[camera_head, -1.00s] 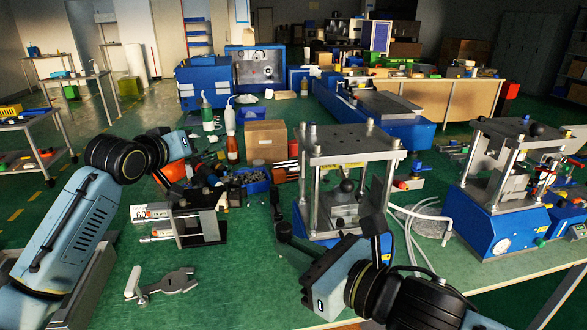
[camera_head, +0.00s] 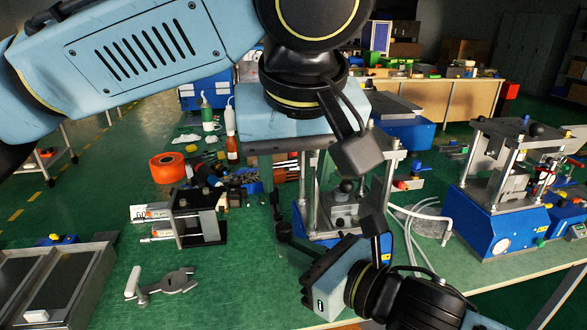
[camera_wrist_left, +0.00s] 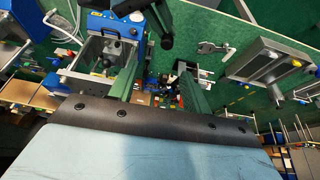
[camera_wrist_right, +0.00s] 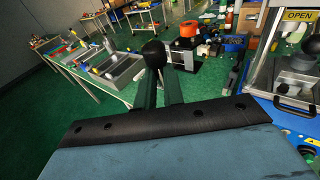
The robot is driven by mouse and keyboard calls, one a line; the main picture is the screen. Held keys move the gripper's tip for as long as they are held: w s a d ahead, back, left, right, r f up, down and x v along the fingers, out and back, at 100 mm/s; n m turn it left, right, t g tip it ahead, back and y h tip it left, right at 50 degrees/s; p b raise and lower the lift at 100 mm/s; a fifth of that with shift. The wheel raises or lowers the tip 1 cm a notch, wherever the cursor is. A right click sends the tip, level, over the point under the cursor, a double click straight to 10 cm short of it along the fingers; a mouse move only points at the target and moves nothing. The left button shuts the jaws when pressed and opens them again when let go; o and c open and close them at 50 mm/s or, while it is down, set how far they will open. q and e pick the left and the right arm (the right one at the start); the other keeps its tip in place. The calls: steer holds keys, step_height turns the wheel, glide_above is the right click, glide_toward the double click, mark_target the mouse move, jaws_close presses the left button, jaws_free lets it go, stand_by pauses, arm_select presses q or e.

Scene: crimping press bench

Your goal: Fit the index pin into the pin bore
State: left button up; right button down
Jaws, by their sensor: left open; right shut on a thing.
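My right gripper (camera_head: 290,238) is low in front of the near press (camera_head: 345,215). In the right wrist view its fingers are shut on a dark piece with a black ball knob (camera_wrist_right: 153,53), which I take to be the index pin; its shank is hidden. My left gripper (camera_head: 357,150) is high, in front of the press top, and empty. Its fingers stand apart in the left wrist view (camera_wrist_left: 160,60), above the bench. The press has steel posts and a small black knob (camera_head: 347,186) inside. I cannot make out the pin bore.
A small clamp fixture (camera_head: 200,222) and a grey wrench-like tool (camera_head: 165,284) lie left on the green bench. A second blue press (camera_head: 500,220) stands right. White hoses (camera_head: 425,220) run beside the near press.

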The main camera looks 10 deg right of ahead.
mark_target(286, 226)
arm_select(q)
steer(key=x, duration=1.1)
steer(key=shift+a+f, duration=0.4)
steer(key=shift+f, duration=0.05)
steer(key=c, duration=1)
jaws_close()
arm_select(e)
steer(key=c, duration=1.4)
jaws_free()
steer(key=shift+c, duration=0.2)
